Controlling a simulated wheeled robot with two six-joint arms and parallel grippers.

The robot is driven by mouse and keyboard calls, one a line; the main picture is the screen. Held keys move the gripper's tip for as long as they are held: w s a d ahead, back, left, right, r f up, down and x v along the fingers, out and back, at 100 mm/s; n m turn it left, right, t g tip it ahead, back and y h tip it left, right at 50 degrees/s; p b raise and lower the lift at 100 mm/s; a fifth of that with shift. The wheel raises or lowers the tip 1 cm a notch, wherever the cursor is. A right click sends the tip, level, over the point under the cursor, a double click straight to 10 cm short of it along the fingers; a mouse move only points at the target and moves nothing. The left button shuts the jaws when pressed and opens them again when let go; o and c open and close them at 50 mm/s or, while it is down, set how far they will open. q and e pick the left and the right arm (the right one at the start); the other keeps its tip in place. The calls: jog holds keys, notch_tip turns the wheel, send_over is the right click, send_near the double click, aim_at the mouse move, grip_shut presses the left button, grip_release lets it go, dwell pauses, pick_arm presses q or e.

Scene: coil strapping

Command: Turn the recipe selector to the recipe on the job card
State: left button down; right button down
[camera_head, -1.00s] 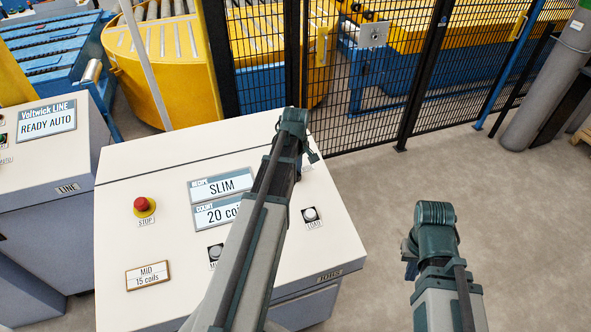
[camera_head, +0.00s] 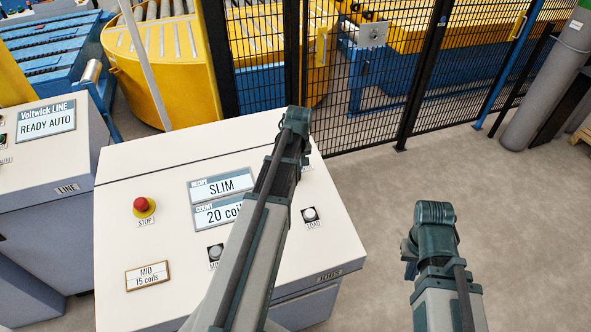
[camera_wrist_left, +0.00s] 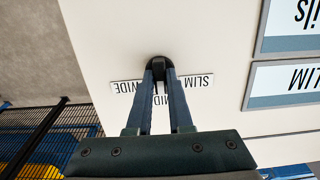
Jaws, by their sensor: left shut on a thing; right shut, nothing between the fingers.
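The job card (camera_head: 148,276) on the sloped console reads MID, 15 coils. The recipe display (camera_head: 221,185) reads SLIM, and the count display (camera_head: 214,213) below it reads 20 coils. In the left wrist view, my left gripper (camera_wrist_left: 159,78) is shut on the black selector knob (camera_wrist_left: 157,63). The label strip (camera_wrist_left: 190,81) around it shows SLIM, MID and WIDE upside down, with MID partly covered by the fingers. The knob's pointing direction is unclear. In the head view my left arm hides the knob. My right gripper (camera_head: 409,247) is shut and empty, right of the console.
A red stop button (camera_head: 141,204) sits at the console's left. A round LOAD button (camera_head: 310,214) is right of my left arm, and another button (camera_head: 215,251) is left of it. A black mesh fence (camera_head: 370,80) stands behind.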

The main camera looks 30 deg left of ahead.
pick_arm(q)
jog(key=c, duration=0.8)
grip_release()
jog(key=shift+r, duration=0.1)
jog(key=r+p, duration=0.9)
jog(key=s+d+r+p, duration=0.1)
jog(key=r+p, duration=0.3)
jog(key=shift+r+p, duration=0.25)
jog(key=shift+p, duration=0.1)
